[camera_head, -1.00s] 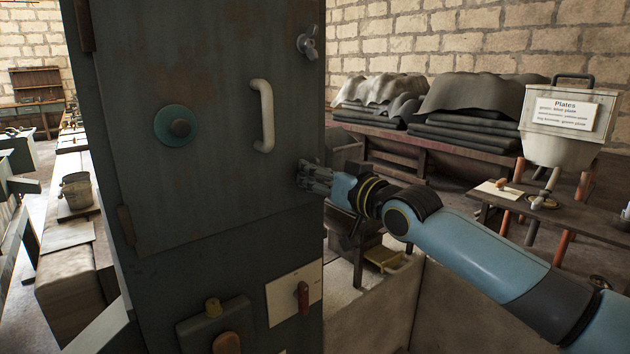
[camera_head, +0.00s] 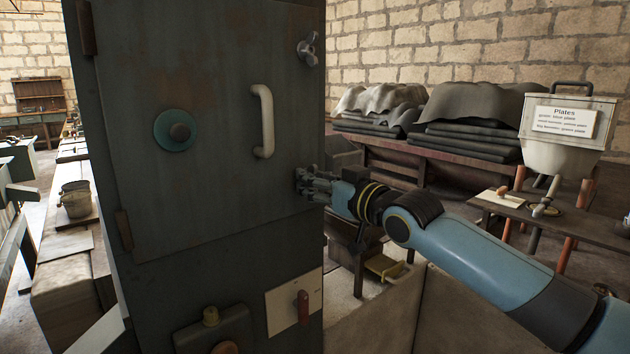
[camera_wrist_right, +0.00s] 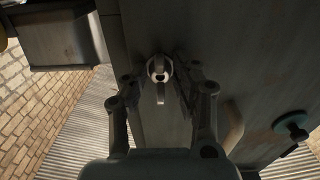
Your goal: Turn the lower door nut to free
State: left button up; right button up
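The dark metal door (camera_head: 215,130) is shut on its cabinet. The upper door nut (camera_head: 307,48), a grey wing nut, sits at the door's top right. My right gripper (camera_head: 311,184) is at the door's lower right edge and hides the lower nut in the head view. In the right wrist view, the lower door nut (camera_wrist_right: 160,72) lies between the fingertips of my right gripper (camera_wrist_right: 160,84), its wings in line with the picture's vertical. The fingers stand apart on either side, with visible gaps to the nut. My left gripper is not in view.
A pale handle (camera_head: 264,120) and a teal round knob (camera_head: 176,130) stand out from the door. A low wall (camera_head: 460,315) runs under my right arm.

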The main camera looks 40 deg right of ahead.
jog(key=shift+o, duration=1.4)
jog(key=s, duration=1.2)
jog(key=shift+d, duration=0.45)
